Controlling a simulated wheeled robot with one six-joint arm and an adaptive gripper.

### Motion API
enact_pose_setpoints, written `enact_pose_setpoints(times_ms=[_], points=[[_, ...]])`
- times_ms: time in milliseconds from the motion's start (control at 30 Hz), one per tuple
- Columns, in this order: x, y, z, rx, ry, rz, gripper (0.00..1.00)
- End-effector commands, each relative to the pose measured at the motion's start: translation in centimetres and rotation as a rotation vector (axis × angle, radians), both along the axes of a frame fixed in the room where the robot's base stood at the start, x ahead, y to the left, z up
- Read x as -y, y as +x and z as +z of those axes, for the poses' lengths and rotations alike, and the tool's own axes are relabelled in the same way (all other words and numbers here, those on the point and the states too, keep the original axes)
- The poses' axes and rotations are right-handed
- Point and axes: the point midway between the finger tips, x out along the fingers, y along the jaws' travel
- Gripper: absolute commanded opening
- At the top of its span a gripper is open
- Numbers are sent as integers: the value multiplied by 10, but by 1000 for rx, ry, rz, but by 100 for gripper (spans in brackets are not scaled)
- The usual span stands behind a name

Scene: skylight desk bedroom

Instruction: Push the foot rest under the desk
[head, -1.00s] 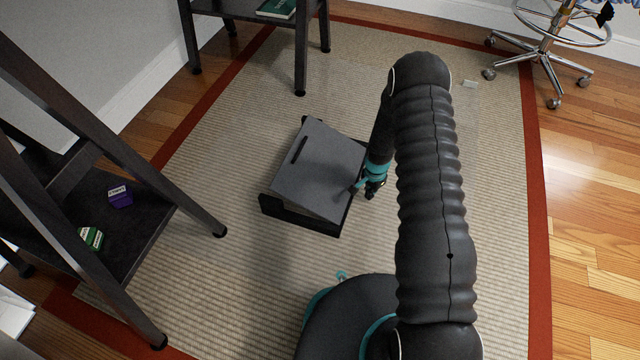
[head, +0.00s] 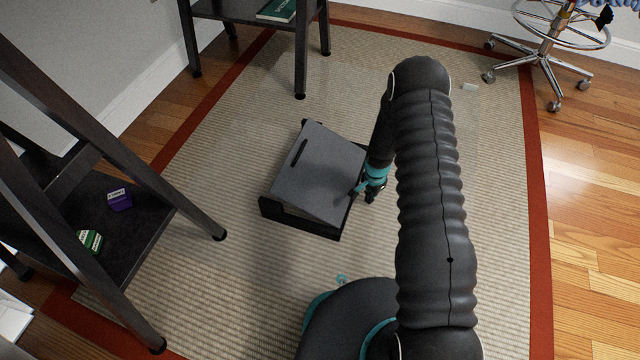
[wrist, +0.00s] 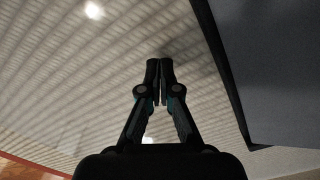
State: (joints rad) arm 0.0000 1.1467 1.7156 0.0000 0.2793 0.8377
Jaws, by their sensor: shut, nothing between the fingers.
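The foot rest (head: 318,174) has a tilted grey top plate with a dark slot on a black base, and stands on the rug in the middle of the head view. Dark legged frames stand at the far side (head: 301,55) and at the left (head: 115,135); they look like desk supports, but I cannot make out a desktop. The foot rest is clear of their legs. My gripper (head: 368,194) is low at the foot rest's right side; contact cannot be told. In the wrist view my gripper (wrist: 159,65) is shut and empty, with the foot rest (wrist: 280,65) to its right.
A green book (head: 276,10) lies on the far frame's shelf. A purple box (head: 120,200) and a green box (head: 90,240) are on the left frame's shelf. A chrome wheeled chair base (head: 545,60) is at the upper right.

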Motion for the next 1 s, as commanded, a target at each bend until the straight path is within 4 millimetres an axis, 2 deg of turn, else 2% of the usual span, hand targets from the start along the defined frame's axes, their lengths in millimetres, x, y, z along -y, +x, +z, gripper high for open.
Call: enact_pose_setpoints(times_ms=[1000], points=[[0,0,-10,0,0,0,0]])
